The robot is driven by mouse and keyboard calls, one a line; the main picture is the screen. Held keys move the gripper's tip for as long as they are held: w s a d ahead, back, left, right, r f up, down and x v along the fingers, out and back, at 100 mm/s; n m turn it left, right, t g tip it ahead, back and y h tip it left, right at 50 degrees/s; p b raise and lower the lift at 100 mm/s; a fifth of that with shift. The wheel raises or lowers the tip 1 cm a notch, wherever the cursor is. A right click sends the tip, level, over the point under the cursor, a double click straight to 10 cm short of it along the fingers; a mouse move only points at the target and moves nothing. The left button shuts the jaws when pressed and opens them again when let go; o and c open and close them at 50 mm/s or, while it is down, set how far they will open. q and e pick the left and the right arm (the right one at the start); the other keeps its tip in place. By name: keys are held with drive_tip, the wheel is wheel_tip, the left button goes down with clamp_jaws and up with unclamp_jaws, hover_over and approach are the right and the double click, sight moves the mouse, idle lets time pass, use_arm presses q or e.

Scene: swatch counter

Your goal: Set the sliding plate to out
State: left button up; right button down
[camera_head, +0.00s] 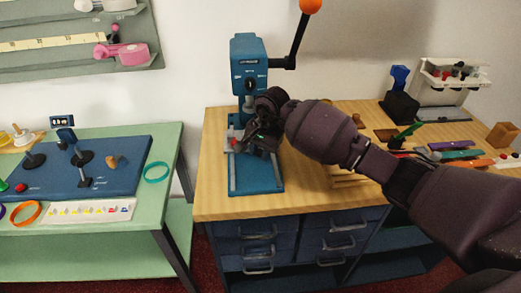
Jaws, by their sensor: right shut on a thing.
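A blue press (249,60) with a long lever ending in an orange ball (310,5) stands on the wooden counter. Its blue base (257,185) runs toward the counter's front edge. The sliding plate (235,131) shows as a pale grey part low on the press, with a small red spot beside it; much of it is hidden behind my gripper. My right gripper (246,144) reaches in from the right, over the base, and is shut on the plate's grip, whose contact is mostly hidden. My left gripper is not in view.
The wooden counter (220,205) has blue drawers below. Right of my arm are a dark block with a blue top (400,95), a white rack (452,80) and several colored strips. A green table (160,195) with a blue board (110,180) stands left, across a gap.

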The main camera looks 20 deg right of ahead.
sight(263, 191)
drive_tip(key=shift+s+r, duration=0.15)
drive_tip(key=shift+s, duration=0.15)
drive_tip(key=s+a+p, duration=0.1)
drive_tip(key=s, duration=0.2)
drive_tip(key=s+p, duration=0.1)
drive_tip(key=s, duration=0.3)
drive_tip(key=s+a+p, duration=0.1)
drive_tip(key=s+p, duration=0.1)
drive_tip(key=s, duration=0.2)
drive_tip(key=shift+s+a, duration=0.1)
drive_tip(key=shift+a, duration=0.25)
drive_tip(key=shift+s, duration=0.1)
drive_tip(key=shift+s+a+f, duration=0.1)
drive_tip(key=shift+f, duration=0.2)
drive_tip(key=c, duration=0.9)
unclamp_jaws()
drive_tip(key=shift+r, duration=0.1)
